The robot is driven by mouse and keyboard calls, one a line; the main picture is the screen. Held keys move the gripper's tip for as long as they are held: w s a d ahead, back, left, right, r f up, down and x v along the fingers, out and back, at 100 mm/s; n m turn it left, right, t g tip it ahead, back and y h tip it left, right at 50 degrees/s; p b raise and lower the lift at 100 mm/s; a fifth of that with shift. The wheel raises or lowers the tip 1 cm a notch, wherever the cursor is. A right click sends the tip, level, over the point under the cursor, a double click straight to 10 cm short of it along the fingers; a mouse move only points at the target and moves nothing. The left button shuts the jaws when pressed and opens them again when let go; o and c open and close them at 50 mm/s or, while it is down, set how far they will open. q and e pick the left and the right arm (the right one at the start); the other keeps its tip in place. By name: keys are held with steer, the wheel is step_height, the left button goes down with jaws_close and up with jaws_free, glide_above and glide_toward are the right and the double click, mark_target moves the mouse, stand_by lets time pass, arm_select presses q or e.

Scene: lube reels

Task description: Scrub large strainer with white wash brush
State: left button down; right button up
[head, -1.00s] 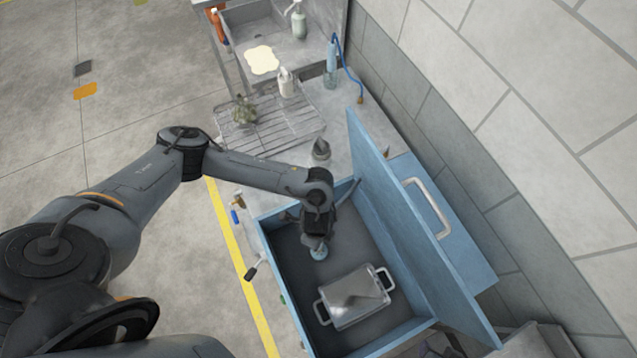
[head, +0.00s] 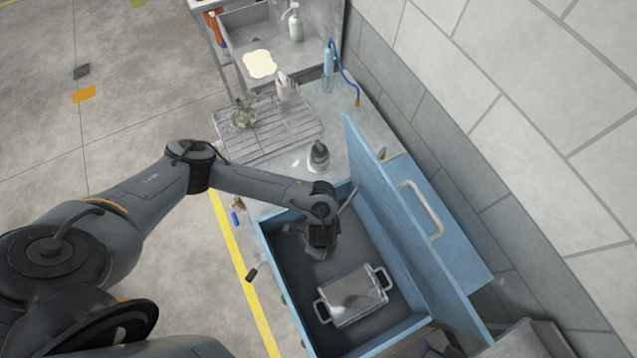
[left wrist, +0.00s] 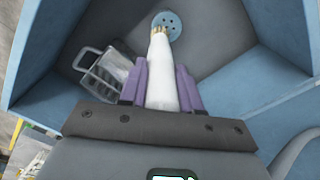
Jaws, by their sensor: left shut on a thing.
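My left gripper (head: 320,245) is over the open blue basin (head: 278,262), pointing down. In the left wrist view, its purple fingers (left wrist: 160,85) are shut on the white handle of the wash brush (left wrist: 163,75). Pale bristles show at the handle's far end, beside a blue disc with holes (left wrist: 171,24); I cannot tell whether the disc is part of the brush. The large strainer (head: 352,297), a grey metal box with two handles, lies on the basin floor. It also shows in the left wrist view (left wrist: 105,75), apart from the brush. My right gripper is out of view.
The basin's raised blue lid (head: 410,230) stands along its right side. Behind it are a wire drying rack (head: 280,135), a dark-topped bottle (head: 319,155) and a sink (head: 265,30) with a pale patch. A blue-hosed bottle (head: 328,65) stands by the wall.

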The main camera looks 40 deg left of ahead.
arm_select(q)
steer(key=a, duration=0.1)
steer(key=w+a, duration=0.1)
steer(key=a, duration=0.1)
steer(key=shift+w+a, duration=0.1)
steer(key=shift+w, duration=0.1)
stand_by(0.3)
steer(key=d+p, duration=0.1)
steer(key=s+d+p, duration=0.1)
steer(key=d, duration=0.1)
steer(key=shift+s, duration=0.2)
stand_by(0.4)
steer(key=shift+a+p, duration=0.1)
steer(key=shift+p, duration=0.2)
